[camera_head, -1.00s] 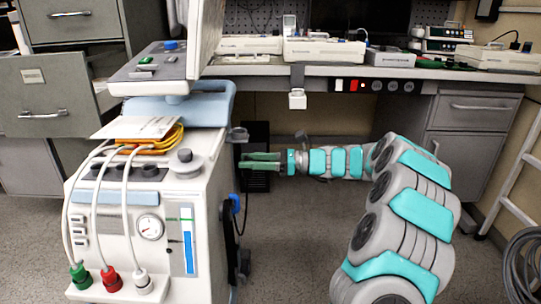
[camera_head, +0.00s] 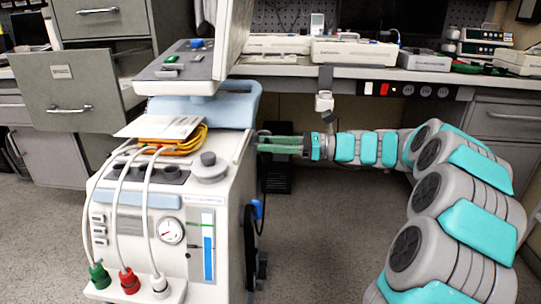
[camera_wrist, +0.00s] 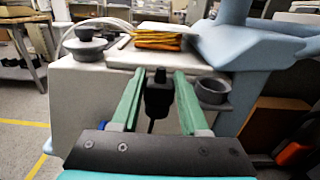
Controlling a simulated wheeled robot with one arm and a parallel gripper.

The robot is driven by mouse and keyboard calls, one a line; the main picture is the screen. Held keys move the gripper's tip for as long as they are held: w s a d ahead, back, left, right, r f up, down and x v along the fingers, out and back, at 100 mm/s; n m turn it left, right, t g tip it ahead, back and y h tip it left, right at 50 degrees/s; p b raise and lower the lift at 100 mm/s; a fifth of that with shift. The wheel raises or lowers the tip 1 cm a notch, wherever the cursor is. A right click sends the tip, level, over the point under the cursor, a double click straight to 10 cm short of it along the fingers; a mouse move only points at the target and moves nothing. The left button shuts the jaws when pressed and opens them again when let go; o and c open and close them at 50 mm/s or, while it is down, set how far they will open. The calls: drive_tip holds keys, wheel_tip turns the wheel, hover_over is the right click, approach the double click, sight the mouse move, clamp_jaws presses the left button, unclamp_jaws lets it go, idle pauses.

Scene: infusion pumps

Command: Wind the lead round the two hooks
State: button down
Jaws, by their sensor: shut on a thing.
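My gripper (camera_head: 262,145) has green fingers and reaches from the right to the side of the white pump cart (camera_head: 130,225), just below its top edge. In the wrist view, my gripper (camera_wrist: 158,88) is shut on a black plug (camera_wrist: 157,95), with its dark lead (camera_wrist: 151,126) hanging below. A grey hook (camera_wrist: 213,91) is close to the right of the plug. This hook seems to show in the head view (camera_head: 263,133), just above the fingers. Lower on the cart's side are a blue part (camera_head: 257,209) and dark lead (camera_head: 249,240). The second hook is not clear.
A workbench (camera_head: 400,80) with devices stands behind. A small white unit (camera_head: 324,101) hangs from its edge above my arm. Floor to the cart's right is open.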

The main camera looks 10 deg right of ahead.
wheel_tip(320, 180, up, 11)
drive_tip(key=w+p, duration=0.1)
drive_tip(key=p, duration=0.1)
drive_tip(key=w+p, duration=0.5)
drive_tip(key=w, duration=0.1)
drive_tip(key=shift+w+d, duration=0.25)
drive_tip(key=shift+d, duration=0.1)
